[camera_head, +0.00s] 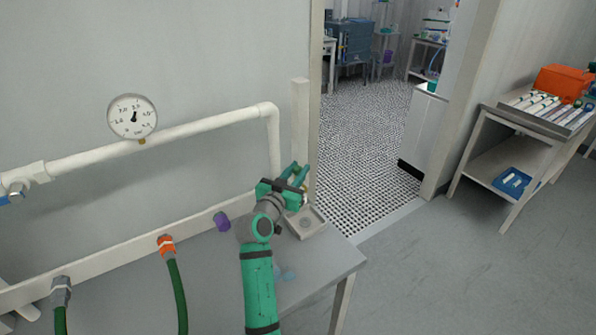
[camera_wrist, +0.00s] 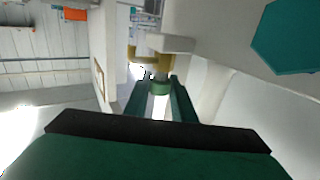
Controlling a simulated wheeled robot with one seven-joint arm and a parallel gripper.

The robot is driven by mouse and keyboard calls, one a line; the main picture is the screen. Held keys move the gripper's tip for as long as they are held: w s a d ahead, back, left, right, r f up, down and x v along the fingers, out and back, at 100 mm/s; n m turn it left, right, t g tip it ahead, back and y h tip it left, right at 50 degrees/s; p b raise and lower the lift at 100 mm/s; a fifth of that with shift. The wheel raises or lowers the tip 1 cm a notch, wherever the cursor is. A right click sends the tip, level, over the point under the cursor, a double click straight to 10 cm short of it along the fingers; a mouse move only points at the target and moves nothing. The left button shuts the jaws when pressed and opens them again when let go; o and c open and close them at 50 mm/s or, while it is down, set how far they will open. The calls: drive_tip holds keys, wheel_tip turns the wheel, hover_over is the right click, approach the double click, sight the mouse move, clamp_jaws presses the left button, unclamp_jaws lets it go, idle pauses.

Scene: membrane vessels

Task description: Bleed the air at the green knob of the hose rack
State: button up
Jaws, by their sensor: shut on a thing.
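The hose rack is a white pipe (camera_head: 200,127) on a wall with a round gauge (camera_head: 132,117); below it runs a pale rail (camera_head: 125,254). My gripper (camera_head: 296,176) is at the right end of the rack, near the pipe's downturned part. In the wrist view, the green fingers (camera_wrist: 161,100) are closed around a small green knob (camera_wrist: 160,87). A brass-yellow fitting (camera_wrist: 152,56) lies just beyond the knob. In the head view, the fingers and wrist hide the knob. The gauge needle points roughly upward.
A grey bench (camera_head: 335,262) runs below the rail, with a small square pale block (camera_head: 305,222) beneath my gripper. A purple cap (camera_head: 221,221), an orange coupling (camera_head: 166,245) and a grey coupling (camera_head: 61,291) sit along the rail. A doorway opens behind; a loaded trolley (camera_head: 505,162) stands right.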

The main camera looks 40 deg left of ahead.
drive_tip(key=shift+f, duration=0.1)
drive_tip(key=o, duration=1.1)
drive_tip(key=shift+c, duration=0.2)
drive_tip(key=s+d, duration=0.2)
drive_tip(key=s, duration=0.8)
drive_tip(key=shift+s, duration=0.35)
